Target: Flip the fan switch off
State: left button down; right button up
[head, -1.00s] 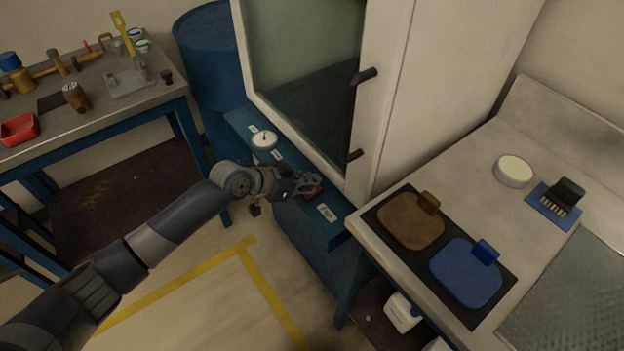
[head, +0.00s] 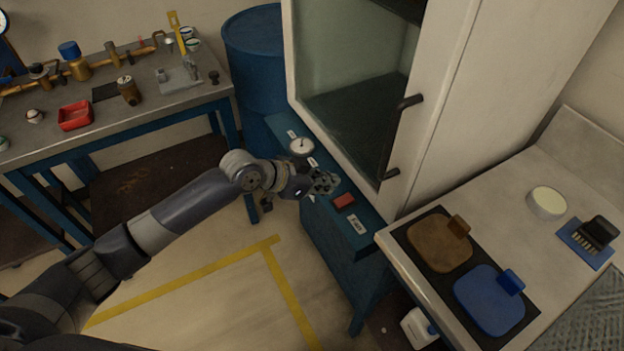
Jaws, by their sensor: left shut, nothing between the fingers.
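A red rocker switch (head: 344,200) sits on the blue ledge (head: 372,247) below the glass-fronted cabinet. A small white label (head: 357,225) lies just in front of it; its print is too small to read surely. My left gripper (head: 328,183) is shut and empty, just behind and to the left of the red switch, with a small gap showing between them in the picture. I cannot tell which way the switch is tilted. A round white dial (head: 302,147) stands further back on the same ledge, with more small labels near it. My right gripper is not in view.
The pale cabinet (head: 452,110) with black handles rises right behind the ledge. A counter (head: 505,195) at the right holds a brown and a blue paddle on a dark mat. A blue barrel (head: 255,50) and a tool bench (head: 140,115) stand at the left.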

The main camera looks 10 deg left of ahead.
pick_arm(q)
jog(key=v, duration=0.4)
jog(key=shift+s+a+r, duration=0.15)
jog(key=shift+a+r, duration=0.05)
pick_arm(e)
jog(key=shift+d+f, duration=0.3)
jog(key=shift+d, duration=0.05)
